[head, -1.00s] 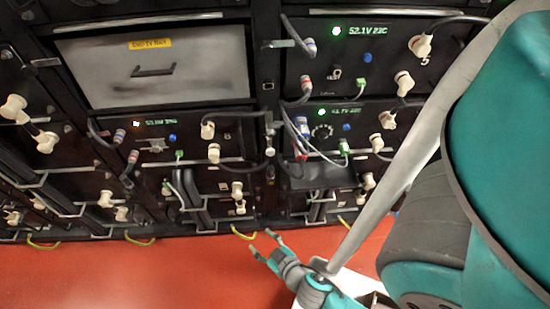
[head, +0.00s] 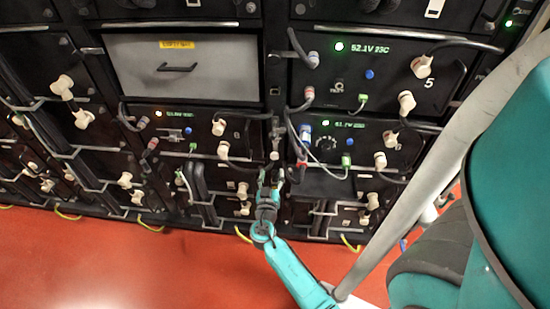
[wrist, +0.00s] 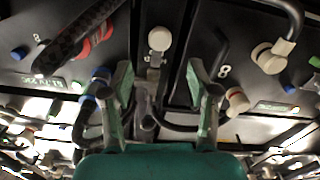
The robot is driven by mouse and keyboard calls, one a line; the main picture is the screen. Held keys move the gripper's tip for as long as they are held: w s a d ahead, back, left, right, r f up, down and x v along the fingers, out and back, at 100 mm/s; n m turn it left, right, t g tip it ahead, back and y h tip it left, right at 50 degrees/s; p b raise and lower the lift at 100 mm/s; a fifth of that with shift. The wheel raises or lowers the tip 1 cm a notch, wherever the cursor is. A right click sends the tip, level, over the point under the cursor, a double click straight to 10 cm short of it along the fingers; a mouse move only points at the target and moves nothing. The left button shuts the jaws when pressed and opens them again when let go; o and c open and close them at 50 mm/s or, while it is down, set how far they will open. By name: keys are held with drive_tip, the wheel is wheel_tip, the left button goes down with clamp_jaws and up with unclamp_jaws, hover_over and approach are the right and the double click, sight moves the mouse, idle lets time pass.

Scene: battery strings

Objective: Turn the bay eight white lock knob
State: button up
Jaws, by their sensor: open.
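The bay marked 8 (head: 236,135) is a black module left of the central post in the head view. Its 8 label also shows in the wrist view (wrist: 223,70), right of the post. A round white knob (wrist: 159,38) sits on the post beside this bay, with a small metal fitting below it in the wrist view. In the head view the knob is small and pale (head: 274,155). My gripper (head: 271,177) is open and empty, just below the knob. In the wrist view its fingers (wrist: 158,70) stand either side of the knob's line, apart from it.
White cable plugs (head: 219,128) and a black cable lie left of the post. Red and blue plugs (head: 303,135) with cables crowd its right side. A grey drawer (head: 150,80) is above bay eight. The red floor (head: 100,265) in front is clear.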

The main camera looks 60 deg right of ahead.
sight(274, 158)
drive_tip(key=x, duration=0.9)
drive_tip(key=shift+w+d, duration=0.15)
drive_tip(key=shift+d, duration=0.2)
clamp_jaws()
